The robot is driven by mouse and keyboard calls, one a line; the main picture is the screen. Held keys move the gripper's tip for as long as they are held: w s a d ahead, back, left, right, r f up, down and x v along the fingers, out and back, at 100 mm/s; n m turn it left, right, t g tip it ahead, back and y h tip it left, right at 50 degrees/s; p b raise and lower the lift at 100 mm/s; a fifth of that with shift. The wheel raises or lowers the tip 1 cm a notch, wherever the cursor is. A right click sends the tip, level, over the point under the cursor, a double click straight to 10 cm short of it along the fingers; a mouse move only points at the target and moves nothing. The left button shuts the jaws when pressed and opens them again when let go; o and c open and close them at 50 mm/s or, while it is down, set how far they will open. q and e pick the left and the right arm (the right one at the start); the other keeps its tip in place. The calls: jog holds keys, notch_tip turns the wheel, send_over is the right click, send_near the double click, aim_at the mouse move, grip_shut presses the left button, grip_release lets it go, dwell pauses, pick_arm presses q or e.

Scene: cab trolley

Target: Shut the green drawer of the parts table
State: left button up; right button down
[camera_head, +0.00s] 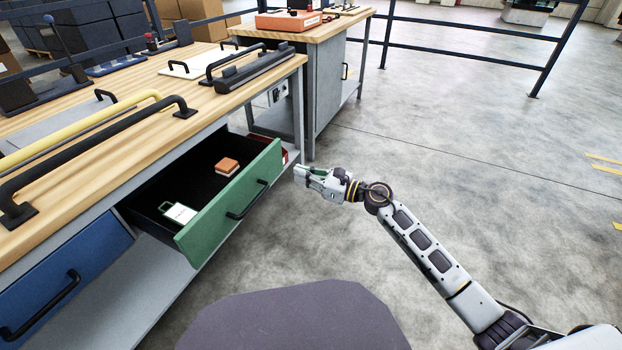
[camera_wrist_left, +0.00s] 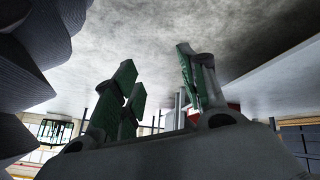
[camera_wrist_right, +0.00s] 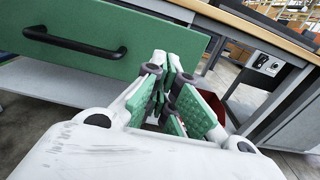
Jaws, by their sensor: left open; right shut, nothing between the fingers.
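The green drawer (camera_head: 230,205) of the parts table (camera_head: 150,85) stands pulled out, its black handle (camera_head: 248,199) on the front. Inside lie an orange-brown block (camera_head: 227,165) and a white tag-like item (camera_head: 179,212). My right gripper (camera_head: 300,174) is shut and empty, just right of the drawer front's far end, seemingly apart from it. In the right wrist view the green drawer front (camera_wrist_right: 90,40) and its handle (camera_wrist_right: 75,43) lie beyond the right gripper (camera_wrist_right: 172,95). My left gripper (camera_wrist_left: 155,85) is open and empty in the left wrist view; the head view does not show it.
A blue drawer (camera_head: 65,275) sits left of the green one, below the wooden top. Black and yellow bar handles (camera_head: 85,130) lie on the top. A second bench (camera_head: 330,80) stands behind. Open grey floor (camera_head: 480,190) spreads to the right.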

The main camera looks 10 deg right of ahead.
aim_at(269, 164)
jog(key=b+x, duration=0.1)
jog(key=x, duration=0.5)
jog(key=shift+w+a, duration=0.1)
jog(key=shift+b+x, duration=0.45)
jog(key=shift+x, duration=0.75)
jog(key=shift+a, duration=0.15)
